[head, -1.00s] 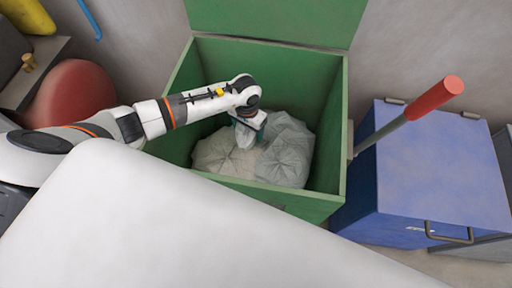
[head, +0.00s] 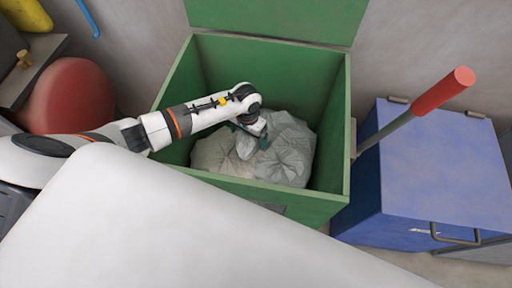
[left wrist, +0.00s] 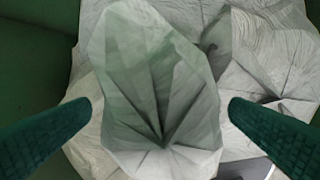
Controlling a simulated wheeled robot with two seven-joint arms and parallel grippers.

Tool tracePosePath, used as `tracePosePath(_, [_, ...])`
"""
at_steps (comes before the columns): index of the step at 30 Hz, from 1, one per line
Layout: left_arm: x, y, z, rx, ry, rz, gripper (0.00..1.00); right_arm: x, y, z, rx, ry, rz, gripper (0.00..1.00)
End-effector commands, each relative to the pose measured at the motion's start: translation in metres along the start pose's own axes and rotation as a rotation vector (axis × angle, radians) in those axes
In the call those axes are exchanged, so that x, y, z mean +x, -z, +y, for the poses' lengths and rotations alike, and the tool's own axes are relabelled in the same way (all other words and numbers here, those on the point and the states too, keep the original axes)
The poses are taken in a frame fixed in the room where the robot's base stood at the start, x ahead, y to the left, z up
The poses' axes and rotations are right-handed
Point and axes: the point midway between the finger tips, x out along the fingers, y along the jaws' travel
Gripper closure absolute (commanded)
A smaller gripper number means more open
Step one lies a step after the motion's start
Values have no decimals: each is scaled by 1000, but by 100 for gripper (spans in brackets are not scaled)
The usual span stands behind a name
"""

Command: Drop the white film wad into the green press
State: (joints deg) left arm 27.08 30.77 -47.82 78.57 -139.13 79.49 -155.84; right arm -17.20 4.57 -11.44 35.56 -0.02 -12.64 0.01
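The green press (head: 333,150) is an open-topped box with its lid raised at the back. Crumpled grey-white film wads (head: 287,150) lie inside it. My left gripper (head: 252,133) is inside the press opening, just above them. In the left wrist view a pale white film wad (left wrist: 160,85) lies between the two green fingertips, with narrow gaps at both sides. The left gripper (left wrist: 160,105) is open wide. Whether the wad rests on the pile beneath is hard to tell. My right gripper is not in view.
A blue bin (head: 435,165) with a lid and handle stands right of the press. A red-handled lever (head: 440,92) slants up between them. A red rounded object (head: 72,95) is at left. The press walls surround my left gripper.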

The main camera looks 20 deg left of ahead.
Motion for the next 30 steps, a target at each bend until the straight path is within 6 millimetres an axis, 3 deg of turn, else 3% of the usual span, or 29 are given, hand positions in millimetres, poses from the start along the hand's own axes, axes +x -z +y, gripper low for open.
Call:
tracePosePath(8, [-13,-2,1,1,-1,-4,0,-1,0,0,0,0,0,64])
tracePosePath(21, [-99,-1,0,2,-1,-3,0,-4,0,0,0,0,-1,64])
tracePosePath(30, [-120,0,0,0,-1,0,0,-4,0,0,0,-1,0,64])
